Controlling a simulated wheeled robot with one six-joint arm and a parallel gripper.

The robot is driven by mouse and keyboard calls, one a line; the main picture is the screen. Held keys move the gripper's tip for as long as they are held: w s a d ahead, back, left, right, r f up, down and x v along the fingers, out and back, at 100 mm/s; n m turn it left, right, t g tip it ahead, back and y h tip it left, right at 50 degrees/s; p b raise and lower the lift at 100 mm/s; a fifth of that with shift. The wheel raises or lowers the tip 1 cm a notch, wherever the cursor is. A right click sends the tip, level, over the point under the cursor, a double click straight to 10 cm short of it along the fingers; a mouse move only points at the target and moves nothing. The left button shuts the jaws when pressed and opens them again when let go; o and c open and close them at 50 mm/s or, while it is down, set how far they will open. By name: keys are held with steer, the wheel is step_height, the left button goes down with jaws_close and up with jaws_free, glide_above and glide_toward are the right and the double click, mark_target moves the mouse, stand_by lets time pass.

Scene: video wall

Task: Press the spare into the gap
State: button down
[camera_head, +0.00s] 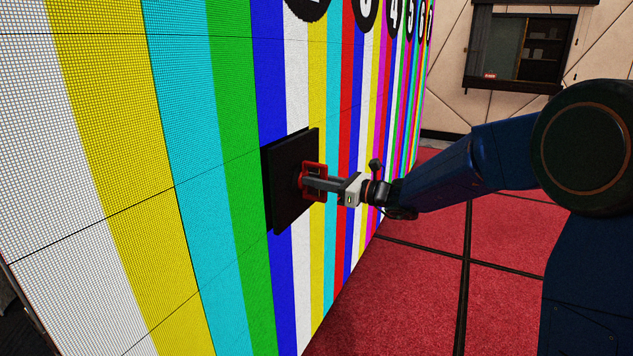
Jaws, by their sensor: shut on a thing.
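The spare (284,205) is a thin dark square panel, seen from its back, upright and nearly parallel to the video wall (185,130). My gripper (313,182) is shut on the red handle (318,168) on the back of the spare. The gap (266,160) shows as a dark strip along the panel's left and top edges, between the green and white bars. The spare covers most of the gap. I cannot tell whether the panel touches the wall or stands slightly off it.
The wall carries coloured bars and black number discs (395,12) along its top. The red carpeted floor (420,290) to the right is clear. A window with a dark frame (522,45) is in the far pale wall (450,75).

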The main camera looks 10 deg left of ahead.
mark_target(305, 198)
steer(key=shift+x, duration=1.75)
stand_by(5.8)
steer(key=shift+d, duration=0.1)
stand_by(0.4)
